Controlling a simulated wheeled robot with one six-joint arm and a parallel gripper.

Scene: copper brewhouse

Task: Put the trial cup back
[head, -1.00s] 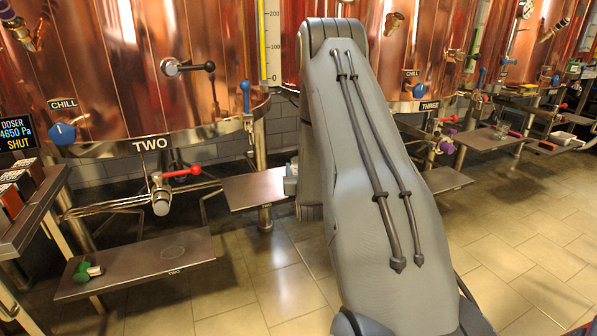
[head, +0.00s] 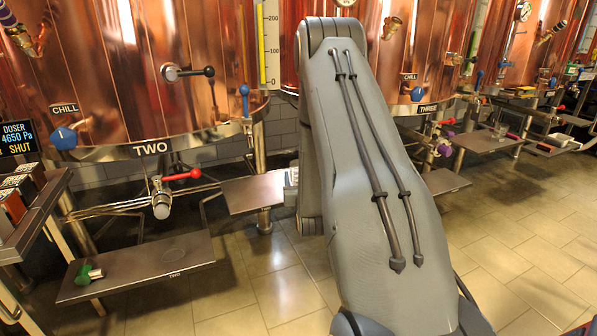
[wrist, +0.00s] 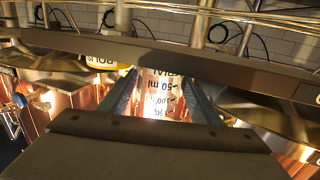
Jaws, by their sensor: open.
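The trial cup (wrist: 160,93) shows in the wrist view as a clear vessel with black lettering, including a 50 ml mark, and a bright glow through it. My gripper (wrist: 163,104) is open, with one blue-grey finger on each side of the cup. I cannot tell whether either finger touches it. The cup's far end is partly hidden by a dark beam or shelf edge.
A low shelf (head: 130,272) marked TWO holds a green object (head: 88,273) and has a bare round mark. A smaller shelf (head: 250,194) is beside my arm. Copper vessel TWO (head: 120,70) has a red-handled valve (head: 182,175).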

